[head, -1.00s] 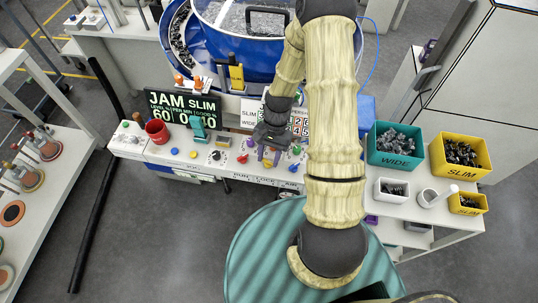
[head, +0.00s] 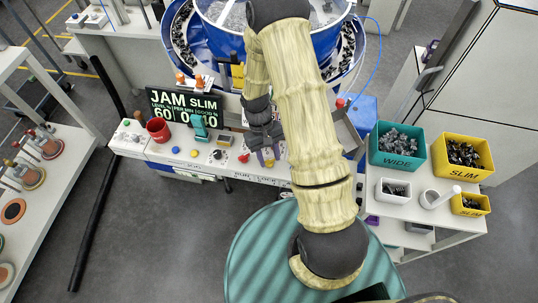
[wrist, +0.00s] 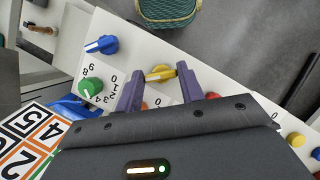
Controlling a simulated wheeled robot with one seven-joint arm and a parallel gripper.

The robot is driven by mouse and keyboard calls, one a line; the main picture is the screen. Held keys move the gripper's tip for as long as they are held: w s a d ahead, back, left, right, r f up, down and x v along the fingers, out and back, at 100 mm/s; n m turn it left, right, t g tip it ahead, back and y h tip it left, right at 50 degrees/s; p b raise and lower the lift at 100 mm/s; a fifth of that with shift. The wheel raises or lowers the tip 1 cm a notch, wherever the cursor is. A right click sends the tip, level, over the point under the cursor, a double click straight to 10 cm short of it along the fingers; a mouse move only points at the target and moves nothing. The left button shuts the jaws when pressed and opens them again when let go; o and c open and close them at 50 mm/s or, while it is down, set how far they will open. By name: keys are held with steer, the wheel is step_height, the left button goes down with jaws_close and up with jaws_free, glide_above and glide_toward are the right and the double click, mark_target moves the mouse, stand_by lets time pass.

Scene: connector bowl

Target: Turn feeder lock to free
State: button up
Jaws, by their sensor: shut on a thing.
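A yellow knob (wrist: 160,73) stands on the white control panel (wrist: 135,42), and a dial marking lies beside it in the wrist view. My gripper has two purple fingers (wrist: 160,70), one on each side of the yellow knob, and is shut on it. In the head view my gripper (head: 268,156) is low over the panel's front part, above the label that reads LOCK. The yellow knob (head: 269,163) shows only a little there between the fingers. The knob's exact pointer setting is hard to read.
In the wrist view a blue knob (wrist: 102,45) and a green knob (wrist: 91,87) sit left of the fingers, and a red button (wrist: 212,95) sits right. Bins, including a teal one (head: 397,145), stand right.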

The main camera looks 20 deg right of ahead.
steer(key=shift+w+n, duration=0.1)
steer(key=shift+n, duration=0.4)
steer(key=o, duration=1)
steer(key=b+v, duration=0.2)
steer(key=v, duration=1.5)
steer(key=shift+a+r, duration=0.25)
steer(key=shift+a, duration=0.1)
steer(key=shift+s, duration=0.2)
steer(key=s+d+r+m+t, duration=0.2)
steer(key=s+t, duration=0.5)
steer(key=s, duration=0.5)
steer(key=shift+r+m+y, duration=0.4)
steer(key=shift+r+m, duration=0.1)
steer(key=shift+r, duration=0.15)
